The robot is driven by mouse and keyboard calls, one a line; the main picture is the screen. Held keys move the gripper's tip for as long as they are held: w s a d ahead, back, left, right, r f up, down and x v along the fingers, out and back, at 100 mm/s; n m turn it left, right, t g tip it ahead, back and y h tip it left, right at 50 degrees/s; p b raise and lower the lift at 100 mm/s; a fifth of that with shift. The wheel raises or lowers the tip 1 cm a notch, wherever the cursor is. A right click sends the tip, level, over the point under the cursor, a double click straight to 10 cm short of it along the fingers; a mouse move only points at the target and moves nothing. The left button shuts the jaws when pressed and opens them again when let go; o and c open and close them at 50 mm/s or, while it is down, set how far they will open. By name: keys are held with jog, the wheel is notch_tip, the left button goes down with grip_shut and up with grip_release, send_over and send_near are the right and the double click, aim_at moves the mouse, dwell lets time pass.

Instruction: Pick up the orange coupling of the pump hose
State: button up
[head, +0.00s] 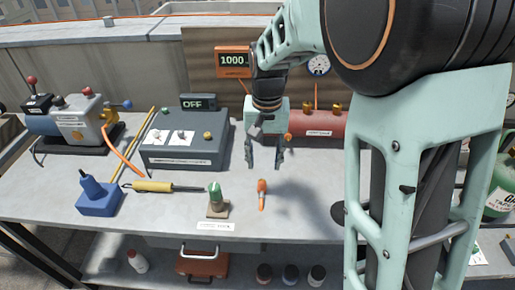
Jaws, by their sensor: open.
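My gripper (264,163) points down over the middle of the bench, its two fingers spread with nothing between them. A small orange piece (262,188) stands on the bench just below and in front of the fingers, apart from them. It looks like a coupling, but no hose is clearly seen joined to it. A pump (75,118) with red and blue knobs stands at the far left. An orange hose (121,155) runs from near it onto the bench; I cannot tell its end clearly.
A green-topped item on a brown base (216,204) stands left of the orange piece. A yellow-handled tool (152,187) and blue stand (98,199) lie further left. A grey box (184,150) and red cylinder (325,127) stand behind.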

send_over(262, 192)
notch_tip(262, 192, down, 5)
jog(key=shift+f+b, duration=0.1)
jog(key=shift+b, duration=0.2)
jog(key=shift+f, duration=3.2)
grip_shut()
